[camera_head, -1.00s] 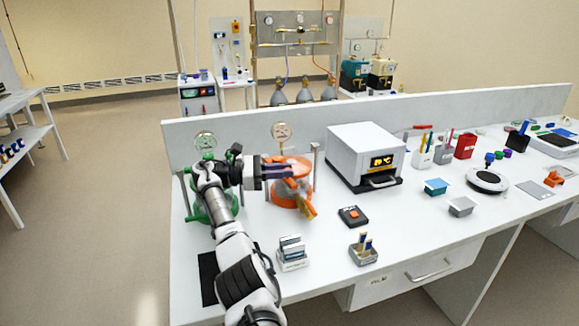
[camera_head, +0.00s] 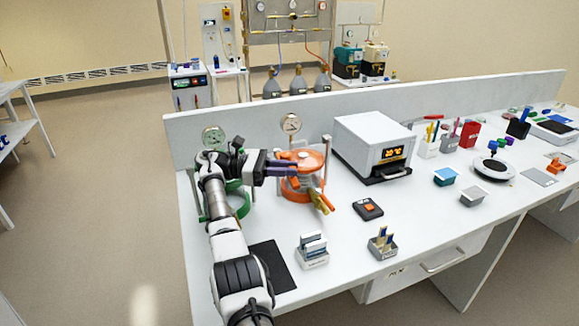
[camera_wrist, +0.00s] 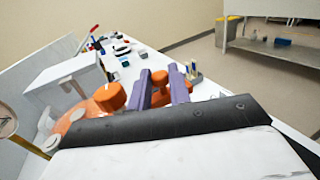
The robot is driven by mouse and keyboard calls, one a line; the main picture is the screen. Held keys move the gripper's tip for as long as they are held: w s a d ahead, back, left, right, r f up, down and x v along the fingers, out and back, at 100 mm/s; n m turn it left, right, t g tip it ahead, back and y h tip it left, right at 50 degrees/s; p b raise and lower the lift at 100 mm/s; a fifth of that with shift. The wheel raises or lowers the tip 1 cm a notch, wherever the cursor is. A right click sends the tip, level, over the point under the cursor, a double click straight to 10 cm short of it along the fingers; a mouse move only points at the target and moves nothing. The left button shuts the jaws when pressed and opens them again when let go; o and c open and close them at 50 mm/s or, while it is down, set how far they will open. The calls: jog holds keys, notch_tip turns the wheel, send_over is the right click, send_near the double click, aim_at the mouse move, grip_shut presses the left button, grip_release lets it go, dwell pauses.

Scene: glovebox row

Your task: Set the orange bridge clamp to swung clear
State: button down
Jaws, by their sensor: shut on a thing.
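The orange vessel (camera_head: 292,190) stands on the bench behind a green vessel (camera_head: 238,205). The orange bridge clamp is at the vessel's top, with an orange part (camera_wrist: 160,78) between my two purple fingers in the wrist view. My gripper (camera_head: 292,168) reaches in from the left at lid height and is shut on this part. A round orange knob (camera_wrist: 108,97) shows left of the fingers in the wrist view. An orange bar (camera_head: 328,201) and a brass-coloured piece (camera_head: 318,202) stick out at the vessel's front right. My fingers partly hide the clamp, so its exact angle is unclear.
A dial gauge (camera_head: 291,123) and posts stand close behind the vessel. A white oven (camera_head: 372,143) is to the right. A black box with an orange button (camera_head: 368,208) and small holders (camera_head: 312,252) stand in front. A low back panel (camera_head: 450,100) borders the bench.

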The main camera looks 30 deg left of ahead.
jog(key=shift+s+f, duration=0.1)
jog(key=shift+f, duration=0.05)
dwell(0.4)
jog(key=c, duration=1.3)
grip_release()
jog(key=shift+c, duration=0.2)
notch_tip(320, 180, up, 20)
jog(key=b, duration=0.1)
jog(key=shift+b, duration=0.3)
